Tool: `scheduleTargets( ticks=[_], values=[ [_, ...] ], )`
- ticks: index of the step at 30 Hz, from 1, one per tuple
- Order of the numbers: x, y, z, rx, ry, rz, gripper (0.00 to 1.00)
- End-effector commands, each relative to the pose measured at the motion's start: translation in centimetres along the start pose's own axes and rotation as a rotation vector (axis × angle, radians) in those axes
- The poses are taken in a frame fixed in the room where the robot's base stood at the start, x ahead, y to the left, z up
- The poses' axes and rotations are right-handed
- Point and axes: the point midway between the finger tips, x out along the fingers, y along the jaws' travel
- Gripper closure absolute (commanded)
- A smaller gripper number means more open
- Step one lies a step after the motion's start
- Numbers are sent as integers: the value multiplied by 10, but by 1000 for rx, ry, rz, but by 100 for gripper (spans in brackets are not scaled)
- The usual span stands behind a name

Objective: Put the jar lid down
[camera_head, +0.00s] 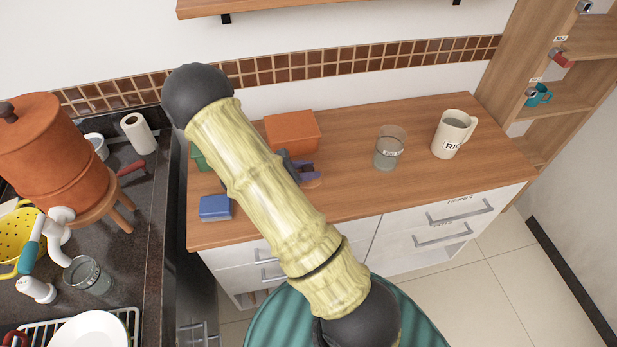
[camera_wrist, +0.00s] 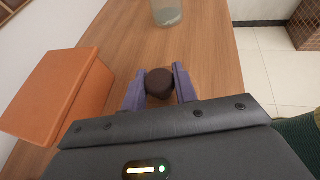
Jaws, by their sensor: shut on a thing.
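My gripper (camera_wrist: 159,82) is shut on the jar lid (camera_wrist: 159,84), of which a dark brown round part shows between the two purple fingers in the wrist view. In the head view my gripper (camera_head: 306,171) is over the wooden counter (camera_head: 350,195), partly behind my arm, with a brownish disc-like edge by its fingers. I cannot tell whether the lid touches the counter. A clear glass jar (camera_head: 389,148) with a small label stands upright to the right; its lower part also shows at the top of the wrist view (camera_wrist: 167,12).
An orange box (camera_head: 292,130) stands close to my gripper, at left in the wrist view (camera_wrist: 60,90). A blue box (camera_head: 215,207) is at the counter's left front. A cream mug (camera_head: 453,133) stands right of the jar. Counter between gripper and jar is clear.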

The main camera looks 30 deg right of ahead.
Motion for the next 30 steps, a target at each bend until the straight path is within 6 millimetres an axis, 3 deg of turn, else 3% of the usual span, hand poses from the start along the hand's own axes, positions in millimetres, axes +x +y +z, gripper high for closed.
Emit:
scheduleTargets(
  ticks=[8, 17, 29, 30],
  values=[
    [1, 0, -5, -4, -1, 2, 97],
    [14, 0, -38, -5, -1, 4, 97],
    [16, 0, -42, -2, -1, 2, 97],
    [16, 0, -42, -2, 0, 2, 67]
  ],
)
